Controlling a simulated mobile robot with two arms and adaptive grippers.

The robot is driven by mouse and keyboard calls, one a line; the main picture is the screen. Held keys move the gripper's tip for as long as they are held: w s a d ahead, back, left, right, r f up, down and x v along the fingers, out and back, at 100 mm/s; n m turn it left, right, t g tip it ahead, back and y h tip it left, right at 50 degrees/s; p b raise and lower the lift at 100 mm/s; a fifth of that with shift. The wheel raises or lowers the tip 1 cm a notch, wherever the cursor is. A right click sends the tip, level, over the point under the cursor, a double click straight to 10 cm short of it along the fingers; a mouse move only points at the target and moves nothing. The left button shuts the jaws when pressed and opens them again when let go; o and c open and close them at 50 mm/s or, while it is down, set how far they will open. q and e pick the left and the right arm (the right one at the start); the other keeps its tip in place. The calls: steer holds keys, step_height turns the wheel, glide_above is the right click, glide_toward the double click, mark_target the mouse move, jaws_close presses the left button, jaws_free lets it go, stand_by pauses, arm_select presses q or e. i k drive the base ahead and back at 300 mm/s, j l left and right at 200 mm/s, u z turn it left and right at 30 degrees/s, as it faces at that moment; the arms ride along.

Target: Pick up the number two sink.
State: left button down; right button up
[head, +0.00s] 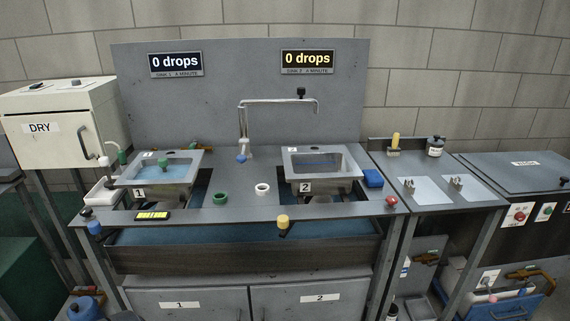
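The number two sink (322,172) is a grey metal basin with a wide rim. It sits in the right opening of the bench, with a dark "2" label (305,187) on its front. It looks empty of blue water, though its floor is partly hidden. The number one sink (160,177) sits in the left opening, tilted slightly in view, with blue water and a green plug-like piece (163,162) in it. Neither of my grippers shows in the head view.
A bent tap (278,101) stands between the sinks. A green ring (220,198), a white ring (262,189) and a blue sponge-like block (373,178) lie on the bench. A yellow knob (283,221) is at its front edge. A side table (423,220) stands right.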

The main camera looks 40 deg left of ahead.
mark_target(330, 169)
steer(key=u, duration=1.7)
